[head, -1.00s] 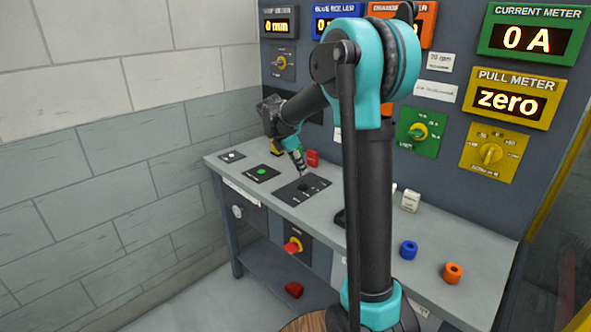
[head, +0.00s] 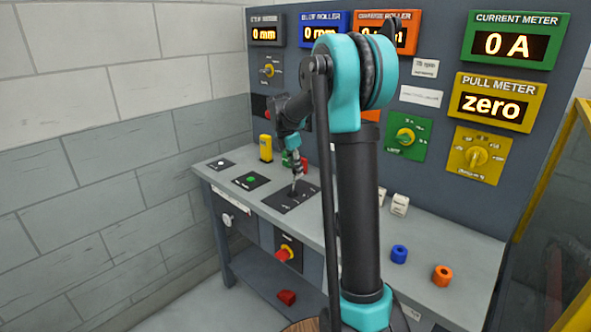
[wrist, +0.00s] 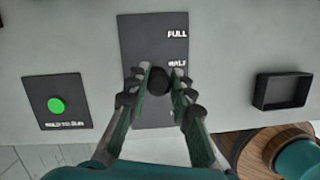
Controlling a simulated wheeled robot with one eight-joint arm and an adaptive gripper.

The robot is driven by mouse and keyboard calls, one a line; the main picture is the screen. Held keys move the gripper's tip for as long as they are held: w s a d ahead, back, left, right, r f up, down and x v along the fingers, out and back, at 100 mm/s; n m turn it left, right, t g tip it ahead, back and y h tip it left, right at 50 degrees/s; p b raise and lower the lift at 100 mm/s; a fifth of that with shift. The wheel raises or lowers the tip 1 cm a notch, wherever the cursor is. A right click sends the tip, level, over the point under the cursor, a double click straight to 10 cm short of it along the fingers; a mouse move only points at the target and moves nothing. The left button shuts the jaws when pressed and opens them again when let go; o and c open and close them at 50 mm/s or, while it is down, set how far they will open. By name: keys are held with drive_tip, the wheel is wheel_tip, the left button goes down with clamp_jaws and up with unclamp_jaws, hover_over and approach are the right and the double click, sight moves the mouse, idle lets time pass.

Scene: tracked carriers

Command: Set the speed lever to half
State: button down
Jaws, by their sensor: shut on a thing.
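The speed lever has a round black knob (wrist: 158,81) on a dark plate (wrist: 140,40) marked FULL at the top and HALF below it; a lower mark is mostly hidden by my fingers. In the wrist view my gripper (wrist: 159,78) is shut on the knob, one finger on each side. The knob sits beside the HALF mark, slightly below it. In the head view my gripper (head: 297,182) reaches down to the same plate (head: 278,201) on the bench, and the lever is mostly hidden there.
A plate with a green button (wrist: 56,105) lies left of the lever plate. A black open tray (wrist: 281,91) lies to the right. Meters and dials fill the back panel (head: 440,170).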

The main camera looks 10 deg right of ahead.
drive_tip(key=shift+w+d, duration=0.1)
drive_tip(key=c, duration=1.3)
unclamp_jaws()
drive_tip(key=v, duration=1.2)
